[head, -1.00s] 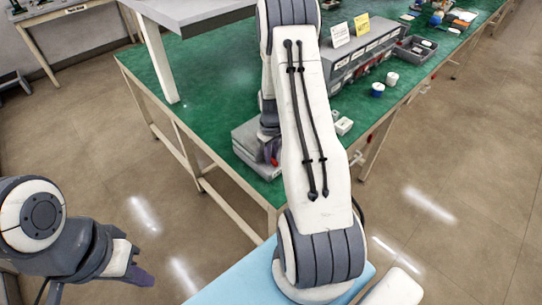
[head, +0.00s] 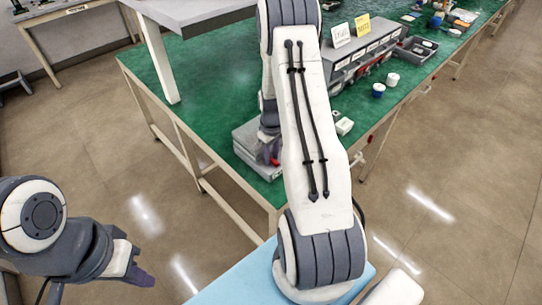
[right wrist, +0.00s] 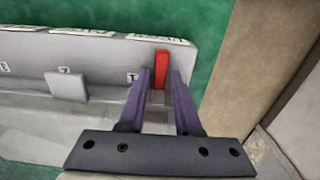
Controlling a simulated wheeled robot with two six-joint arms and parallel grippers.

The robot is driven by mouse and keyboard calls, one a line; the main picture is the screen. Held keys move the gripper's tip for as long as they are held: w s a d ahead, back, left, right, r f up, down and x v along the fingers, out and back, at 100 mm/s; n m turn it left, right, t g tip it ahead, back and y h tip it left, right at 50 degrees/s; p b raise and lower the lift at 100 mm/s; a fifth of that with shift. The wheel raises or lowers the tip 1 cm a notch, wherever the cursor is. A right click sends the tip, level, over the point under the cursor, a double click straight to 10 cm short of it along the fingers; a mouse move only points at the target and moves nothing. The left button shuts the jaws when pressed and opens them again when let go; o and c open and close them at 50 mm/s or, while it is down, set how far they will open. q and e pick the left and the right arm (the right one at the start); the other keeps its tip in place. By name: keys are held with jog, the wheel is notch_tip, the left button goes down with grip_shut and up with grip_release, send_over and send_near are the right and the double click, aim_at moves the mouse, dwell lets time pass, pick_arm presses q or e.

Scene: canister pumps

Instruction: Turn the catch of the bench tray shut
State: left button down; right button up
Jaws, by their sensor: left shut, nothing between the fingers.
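The bench tray is a grey box with numbered marks and white labels. It fills the left of the right wrist view (right wrist: 108,60) and shows partly behind my right arm at the near bench edge in the head view (head: 244,138). Its catch looks like the upright red bar (right wrist: 162,68) on its face. My right gripper (right wrist: 161,82) is open, with one purple finger on each side of the red bar; contact is unclear. My left gripper (head: 140,277) is shut and empty, low at the left, away from the bench.
The green bench (head: 205,95) carries a grey labelled rack (head: 365,50), small white and blue jars (head: 378,90) and a grey bin (head: 415,50). A raised grey shelf (head: 200,10) stands at the back left. A grey block (right wrist: 66,86) sticks out beside the catch.

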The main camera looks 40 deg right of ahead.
notch_tip(320, 180, up, 10)
jog(key=b, duration=0.1)
jog(key=shift+r, duration=0.25)
dwell(0.6)
jog(key=s+a+r+n, duration=0.15)
jog(key=a+r, duration=0.25)
jog(key=a, duration=0.7)
jog(key=s+a+r+n, duration=0.15)
jog(key=a+r, duration=0.25)
jog(key=a, duration=0.7)
jog(key=s+a+r+n, duration=0.1)
jog(key=s+a, duration=0.5)
jog(key=s, duration=0.3)
jog(key=s+a+r+n+y, duration=0.1)
jog(key=s+a+r+n, duration=0.1)
jog(key=s+a, duration=0.4)
jog(key=s, duration=0.4)
jog(key=shift+a, duration=0.25)
jog(key=shift+r, duration=0.1)
